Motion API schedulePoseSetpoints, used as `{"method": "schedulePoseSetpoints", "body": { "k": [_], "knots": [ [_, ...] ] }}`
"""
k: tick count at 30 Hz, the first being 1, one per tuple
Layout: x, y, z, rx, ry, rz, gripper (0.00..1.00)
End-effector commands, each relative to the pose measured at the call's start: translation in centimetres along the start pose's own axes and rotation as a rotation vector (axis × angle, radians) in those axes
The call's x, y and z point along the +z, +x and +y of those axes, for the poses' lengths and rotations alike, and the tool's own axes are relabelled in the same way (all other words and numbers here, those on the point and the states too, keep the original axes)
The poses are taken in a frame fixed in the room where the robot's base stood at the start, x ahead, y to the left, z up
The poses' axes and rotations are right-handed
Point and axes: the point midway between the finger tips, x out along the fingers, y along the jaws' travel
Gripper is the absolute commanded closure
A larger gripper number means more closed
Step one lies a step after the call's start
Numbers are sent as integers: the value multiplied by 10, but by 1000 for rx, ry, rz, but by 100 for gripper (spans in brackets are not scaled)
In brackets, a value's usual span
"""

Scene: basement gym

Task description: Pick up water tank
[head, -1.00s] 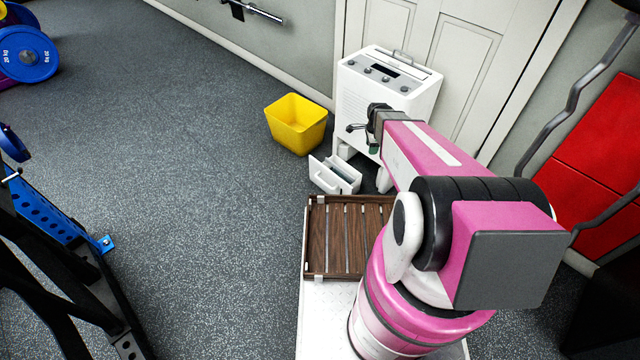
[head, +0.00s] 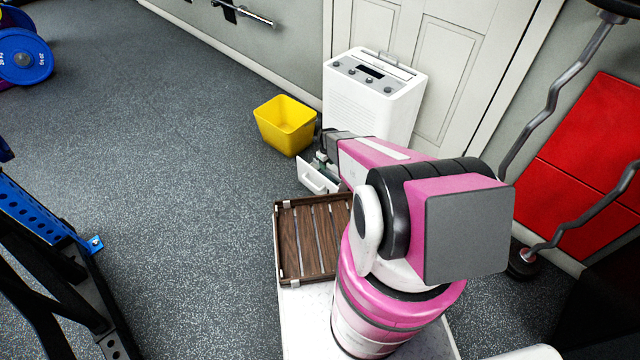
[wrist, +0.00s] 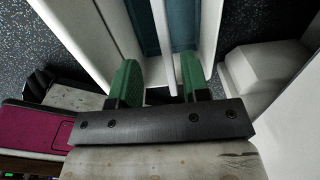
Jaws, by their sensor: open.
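The water tank (head: 314,177) is a white, open-topped bin with a front handle. It stands low on the floor at the front of the white dehumidifier (head: 372,95). My gripper (head: 326,160) is down at the tank, partly hidden by my arm in the head view. In the wrist view my gripper (wrist: 160,80) is open, with its green fingertips apart over the tank (wrist: 207,35). Teal water or lining shows between the tank's white walls, and a white strip runs between the fingers. I cannot tell whether the fingers touch it.
A yellow bin (head: 286,125) stands just left of the dehumidifier. A brown slatted tray (head: 280,245) lies on my base in front of the tank. A white door (head: 450,70) is behind.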

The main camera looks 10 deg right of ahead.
Motion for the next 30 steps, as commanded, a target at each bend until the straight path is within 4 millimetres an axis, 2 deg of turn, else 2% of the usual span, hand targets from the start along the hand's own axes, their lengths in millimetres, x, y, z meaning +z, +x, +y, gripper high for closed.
{"method": "schedulePoseSetpoints", "body": {
  "k": [3, 11, 18, 21, 27, 29, 30],
  "knots": [
    [1, 19, -1, 1, -1, 1, 57],
    [2, 35, -3, 0, -2, 0, 57],
    [3, 69, -6, 1, -2, 1, 57],
    [3, 76, -6, 0, -2, 0, 57],
    [2, 76, -6, 0, -2, 0, 57],
    [2, 76, -6, 0, -2, 0, 74],
    [2, 76, -6, 0, -2, 0, 87]
  ]
}}
